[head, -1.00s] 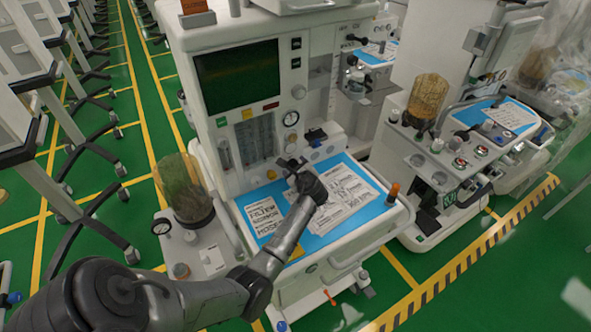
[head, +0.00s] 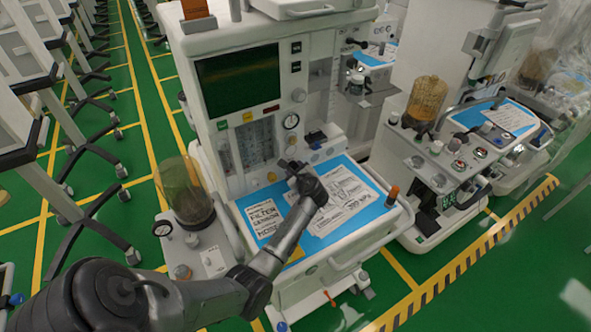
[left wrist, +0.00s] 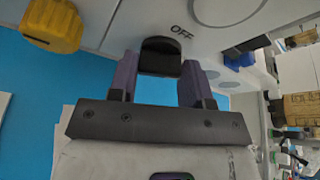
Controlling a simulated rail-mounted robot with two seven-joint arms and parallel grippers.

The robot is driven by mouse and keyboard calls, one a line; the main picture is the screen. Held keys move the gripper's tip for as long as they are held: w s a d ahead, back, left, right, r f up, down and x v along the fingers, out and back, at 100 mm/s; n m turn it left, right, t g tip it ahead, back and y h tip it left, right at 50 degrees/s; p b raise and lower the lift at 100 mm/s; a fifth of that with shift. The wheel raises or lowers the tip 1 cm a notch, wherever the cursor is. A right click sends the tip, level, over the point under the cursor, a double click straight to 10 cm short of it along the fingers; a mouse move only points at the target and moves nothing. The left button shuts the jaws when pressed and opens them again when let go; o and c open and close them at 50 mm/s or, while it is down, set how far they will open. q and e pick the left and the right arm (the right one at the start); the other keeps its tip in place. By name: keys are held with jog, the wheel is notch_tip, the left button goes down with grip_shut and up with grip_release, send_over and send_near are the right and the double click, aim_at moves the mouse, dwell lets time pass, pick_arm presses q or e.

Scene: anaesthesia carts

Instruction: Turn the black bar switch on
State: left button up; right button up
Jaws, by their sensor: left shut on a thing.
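The black bar switch (left wrist: 160,57) shows in the left wrist view on the white front of the machine, beside the printed word OFF. My left gripper (left wrist: 160,78) has one purple finger on each side of the switch and is shut on it. In the head view my left gripper (head: 291,166) is at the base of the machine's front panel, above the back of the blue work surface. The switch cannot be made out there behind the gripper. My right gripper is not in view.
A yellow knob (left wrist: 52,25) sits left of the switch. Printed sheets (head: 340,198) lie on the blue work surface (head: 250,204). A clear canister (head: 186,192) stands at the left, and a second cart (head: 440,165) stands at the right.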

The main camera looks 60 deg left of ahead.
pick_arm(q)
jog(key=m+p, duration=0.1)
jog(key=p, duration=0.2)
jog(key=m+g+p, duration=0.1)
jog(key=p, duration=0.2)
jog(key=shift+w+r+m+g, duration=0.1)
jog(key=shift+r+m+g, duration=0.2)
jog(key=shift+f+m+g+p, duration=0.25)
jog(key=shift+m+g+p, duration=0.15)
jog(key=shift+m+p, duration=0.15)
jog(key=o, duration=0.9)
